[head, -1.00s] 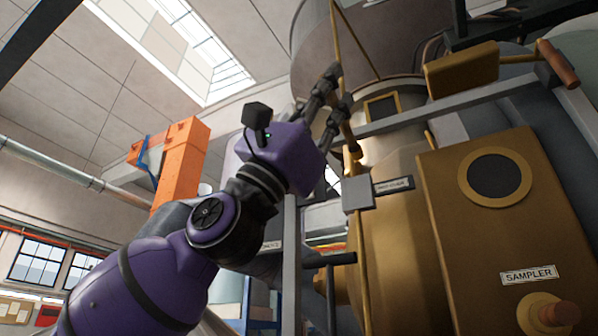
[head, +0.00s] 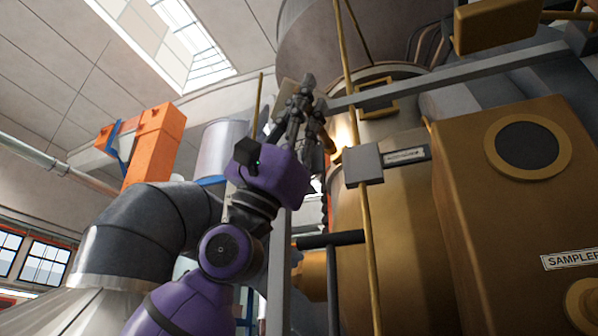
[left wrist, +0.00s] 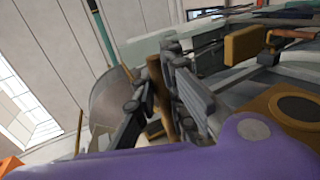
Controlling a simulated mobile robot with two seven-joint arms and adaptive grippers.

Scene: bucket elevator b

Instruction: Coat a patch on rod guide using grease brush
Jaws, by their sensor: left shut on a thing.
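The rod guide (head: 363,165) is a small grey block on the yellow vertical rod (head: 357,110), in the middle right of the head view, with a small label plate beside it. My left gripper (head: 312,108) is up and to the left of the block, apart from it in the picture. It also shows in the left wrist view (left wrist: 163,95), shut on a brown, narrow piece, the grease brush (left wrist: 156,86). The brush's bristles cannot be made out, and in the head view the dark fingers mostly hide it. My right gripper is not in view.
A brown box (head: 522,190) marked SAMPLER stands at right. A large golden cylinder (head: 395,230) is behind the rod. A grey rail (head: 450,78) crosses above the rod guide, and a grey post (head: 280,270) rises below my gripper. An orange part (head: 153,145) is at left.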

